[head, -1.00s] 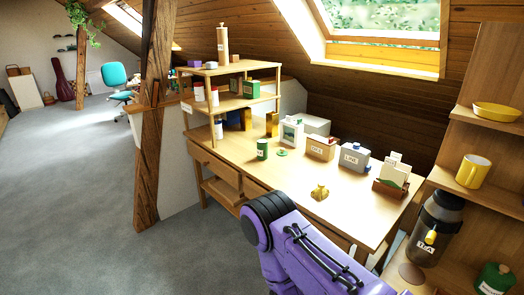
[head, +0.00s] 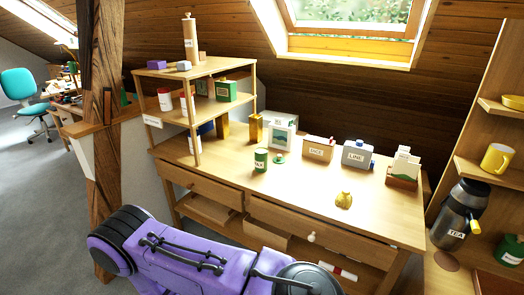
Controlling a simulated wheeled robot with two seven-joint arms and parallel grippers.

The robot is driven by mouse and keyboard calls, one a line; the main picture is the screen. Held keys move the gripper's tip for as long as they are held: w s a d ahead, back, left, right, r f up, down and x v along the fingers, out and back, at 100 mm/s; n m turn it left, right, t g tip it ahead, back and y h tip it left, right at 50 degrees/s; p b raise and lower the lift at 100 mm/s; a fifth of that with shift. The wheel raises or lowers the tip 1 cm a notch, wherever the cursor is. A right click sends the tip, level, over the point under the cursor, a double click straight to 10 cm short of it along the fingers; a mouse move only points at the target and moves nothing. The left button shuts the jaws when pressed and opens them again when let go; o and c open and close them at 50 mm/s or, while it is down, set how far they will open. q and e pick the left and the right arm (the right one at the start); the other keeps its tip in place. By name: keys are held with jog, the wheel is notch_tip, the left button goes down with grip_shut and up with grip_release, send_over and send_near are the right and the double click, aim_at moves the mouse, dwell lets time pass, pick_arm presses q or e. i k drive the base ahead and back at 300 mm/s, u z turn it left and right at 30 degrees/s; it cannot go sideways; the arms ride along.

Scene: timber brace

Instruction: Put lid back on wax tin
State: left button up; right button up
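The wax tin (head: 261,160) is a green cylinder labelled WAX, standing upright on the wooden workbench in the head view. A small round green lid (head: 279,158) with a knob lies on the bench just right of the tin, apart from it. The top of the tin is too small to make out clearly. A purple arm of mine crosses the bottom of the view in front of the bench, well short of the tin. Neither gripper shows in the frame.
The workbench (head: 310,195) has free room in front of the tin. A gold pear-shaped object (head: 343,200) stands to the right. A box (head: 318,148), a grey LINE container (head: 357,154) and a card holder (head: 402,172) line the back. A shelf rack (head: 205,100) stands at left.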

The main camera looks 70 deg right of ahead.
aim_at(261, 154)
jog(key=z, duration=0.3)
jog(key=i, duration=0.8)
jog(key=z, duration=1.4)
jog(key=i, duration=0.65)
jog(key=z, duration=0.7)
